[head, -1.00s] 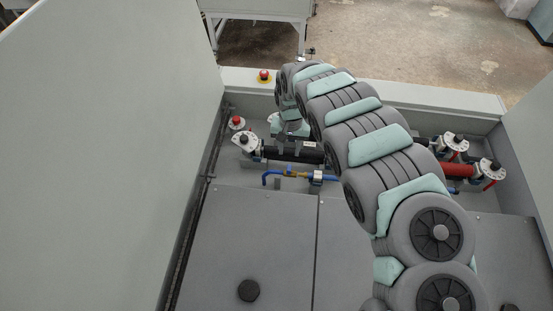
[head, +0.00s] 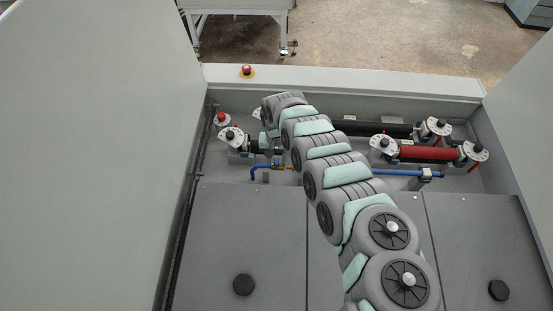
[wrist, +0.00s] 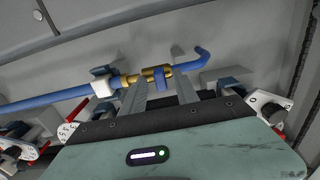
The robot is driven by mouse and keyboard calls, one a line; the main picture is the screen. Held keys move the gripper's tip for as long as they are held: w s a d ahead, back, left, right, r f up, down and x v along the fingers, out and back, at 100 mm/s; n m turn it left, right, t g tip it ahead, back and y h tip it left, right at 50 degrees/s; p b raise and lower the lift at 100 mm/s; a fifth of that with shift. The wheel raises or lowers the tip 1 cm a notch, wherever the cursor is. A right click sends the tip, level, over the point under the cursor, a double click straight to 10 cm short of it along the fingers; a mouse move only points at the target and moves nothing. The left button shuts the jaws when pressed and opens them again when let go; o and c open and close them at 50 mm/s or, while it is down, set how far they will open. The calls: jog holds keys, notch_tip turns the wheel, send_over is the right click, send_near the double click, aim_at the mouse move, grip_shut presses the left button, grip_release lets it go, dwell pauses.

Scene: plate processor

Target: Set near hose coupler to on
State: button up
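The hose coupler is a brass fitting (wrist: 148,77) with a blue collar (wrist: 161,79) on a blue hose (wrist: 50,107) in the wrist view. The hose curves up at its right end. My gripper (wrist: 159,72) is open, with one finger on each side of the blue collar in the picture. Whether the fingers touch it I cannot tell. In the head view a short piece of blue hose (head: 257,166) shows beside my arm's far end. My arm hides much of the coupler area and the gripper there.
White dial valves with black knobs stand at left (head: 233,137) and right (head: 438,127). A red pipe (head: 428,153) and a black pipe (head: 375,129) run at the right. A red button (head: 247,70) sits on the back ledge. Grey panels (head: 245,235) cover the front.

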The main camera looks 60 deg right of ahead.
jog(key=shift+f, duration=0.15)
jog(key=shift+c, duration=0.4)
grip_shut()
dwell(1.0)
